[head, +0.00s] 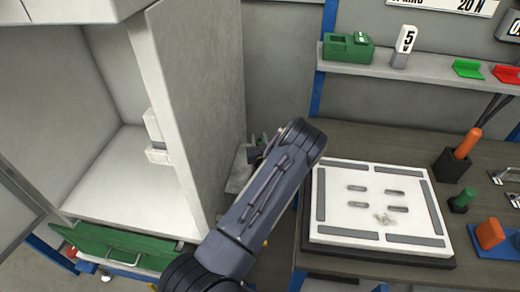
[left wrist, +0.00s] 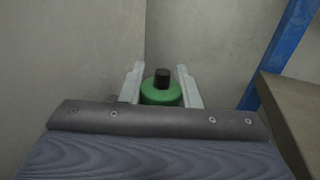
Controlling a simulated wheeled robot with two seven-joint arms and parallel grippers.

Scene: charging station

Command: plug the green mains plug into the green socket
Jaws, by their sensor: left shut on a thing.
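My left gripper (left wrist: 161,76) is shut on a green plug (left wrist: 160,94) with a dark upper end, which sits between the two pale fingers in the left wrist view. In the head view my left forearm rises from the bottom middle and hides most of the gripper. Small pale and green parts show just left of its upper end, beside the cabinet's side panel; I cannot tell there which part is the plug. I cannot make out a green socket for certain. My right gripper is not in view.
An open grey cabinet (head: 188,110) stands left, with a green drawer front (head: 118,246) below. A workbench at right holds a white slotted board (head: 375,185) and orange-handled and green-handled tools. A shelf above carries a green box (head: 346,48). A blue post (left wrist: 290,45) stands near the gripper.

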